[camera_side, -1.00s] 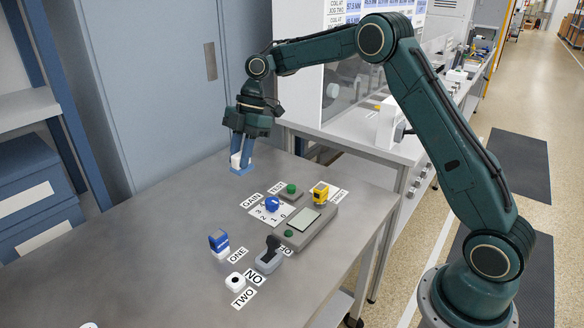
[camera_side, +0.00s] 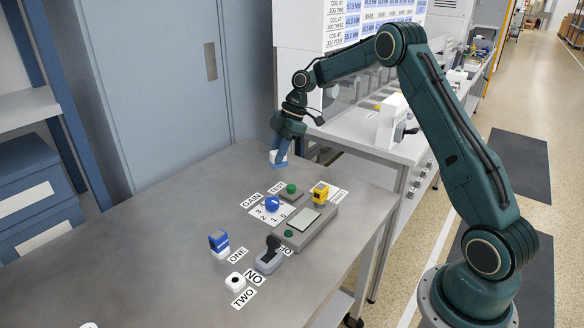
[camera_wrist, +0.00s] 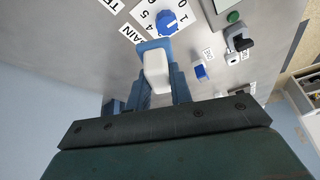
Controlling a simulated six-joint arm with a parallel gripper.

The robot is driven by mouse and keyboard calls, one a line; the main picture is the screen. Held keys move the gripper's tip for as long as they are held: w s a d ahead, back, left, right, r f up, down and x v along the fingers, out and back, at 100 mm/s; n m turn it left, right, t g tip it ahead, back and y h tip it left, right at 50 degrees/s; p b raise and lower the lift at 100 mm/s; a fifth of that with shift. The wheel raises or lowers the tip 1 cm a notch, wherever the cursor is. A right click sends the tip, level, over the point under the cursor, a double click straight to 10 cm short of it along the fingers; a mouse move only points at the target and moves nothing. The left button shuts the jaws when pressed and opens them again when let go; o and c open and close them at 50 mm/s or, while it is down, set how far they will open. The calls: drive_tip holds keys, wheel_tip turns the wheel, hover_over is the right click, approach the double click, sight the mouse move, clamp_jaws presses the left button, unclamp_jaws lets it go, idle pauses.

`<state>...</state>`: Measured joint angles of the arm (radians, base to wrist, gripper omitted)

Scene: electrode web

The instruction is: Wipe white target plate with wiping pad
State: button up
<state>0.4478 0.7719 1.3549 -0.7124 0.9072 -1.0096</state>
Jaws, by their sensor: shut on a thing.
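My gripper (camera_side: 280,147) is shut on the wiping pad (camera_side: 278,163), held in the air over the far part of the table. In the wrist view, the pad has a white block handle (camera_wrist: 157,72) between my blue fingers (camera_wrist: 158,84) and a blue base (camera_wrist: 154,45). The pad is tilted in the side view. A pale flat plate (camera_side: 303,219) lies on a grey box, apart from the pad; I cannot tell whether it is the white target plate. A white object (camera_side: 88,325) is cut off at the bottom edge.
Near the plate stand a blue knob (camera_side: 272,204) on a numbered card, a yellow block (camera_side: 320,193) and green buttons (camera_side: 291,188). A blue-and-white block (camera_side: 219,243), black lever switch (camera_side: 270,256) and white button piece (camera_side: 235,282) stand nearer.

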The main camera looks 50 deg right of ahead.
drive_tip(key=s+d+f+m+t+h, duration=0.1)
drive_tip(key=s+d+f+m, duration=0.15)
drive_tip(key=d, duration=0.45)
drive_tip(key=s+d+f+m, duration=0.2)
drive_tip(key=d+f, duration=0.1)
drive_tip(key=d, duration=0.4)
drive_tip(key=shift+w+a+f, duration=0.1)
drive_tip(key=shift+w+f, duration=0.05)
drive_tip(key=shift+f, duration=1.9)
drive_tip(key=shift+w+a+f, duration=0.1)
drive_tip(key=shift+f, duration=1.9)
drive_tip(key=shift+s, duration=3.6)
clamp_jaws()
drive_tip(key=shift+w, duration=3.65)
drive_tip(key=shift+d, duration=0.3)
drive_tip(key=shift+s, duration=3.6)
drive_tip(key=shift+w, duration=3.6)
wheel_tip(320, 180, up, 8)
